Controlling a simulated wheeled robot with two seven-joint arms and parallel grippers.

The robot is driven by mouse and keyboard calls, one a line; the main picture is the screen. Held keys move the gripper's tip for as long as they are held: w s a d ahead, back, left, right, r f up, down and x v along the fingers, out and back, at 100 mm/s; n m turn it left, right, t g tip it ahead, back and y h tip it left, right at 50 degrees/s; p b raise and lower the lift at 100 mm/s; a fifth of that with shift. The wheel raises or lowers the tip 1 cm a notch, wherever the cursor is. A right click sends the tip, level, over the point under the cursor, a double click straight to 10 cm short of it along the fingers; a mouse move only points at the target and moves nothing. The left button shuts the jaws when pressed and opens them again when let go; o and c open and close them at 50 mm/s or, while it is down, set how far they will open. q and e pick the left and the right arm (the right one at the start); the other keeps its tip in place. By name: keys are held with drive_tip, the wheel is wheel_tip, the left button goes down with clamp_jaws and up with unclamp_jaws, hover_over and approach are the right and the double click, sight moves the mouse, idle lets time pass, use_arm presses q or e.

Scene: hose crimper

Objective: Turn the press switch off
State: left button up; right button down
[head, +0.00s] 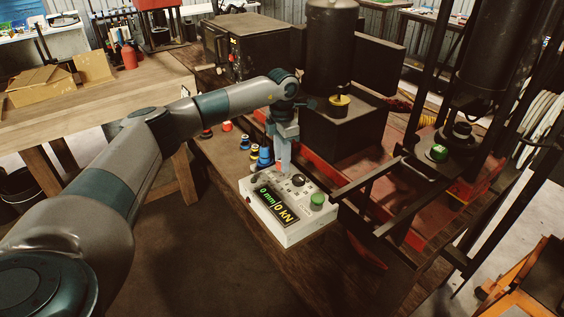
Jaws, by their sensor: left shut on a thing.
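The press control box (312,232) is pale, with a lit display (275,207) reading 0 mm and 0 kN in green and yellow. A black knob (298,180) and a green button (317,201) are on its top face. My left gripper (284,170) points down at the box's far edge, left of the black knob. It is shut on the press switch, which its fingers mostly hide, so I cannot tell the switch's position. My right gripper is not in view.
Small coloured fittings (244,142) stand on the bench left of the gripper. A black press frame (390,190) with a red base is close on the right. A dark cylinder (332,45) on a black block stands behind. A wooden table (110,105) is at the left.

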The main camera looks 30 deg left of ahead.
use_arm(q)
drive_tip(key=shift+n, duration=1.1)
drive_tip(key=shift+r, duration=0.1)
drive_tip(key=o, duration=1)
drive_tip(key=shift+o, duration=0.2)
drive_tip(key=shift+b, duration=0.3)
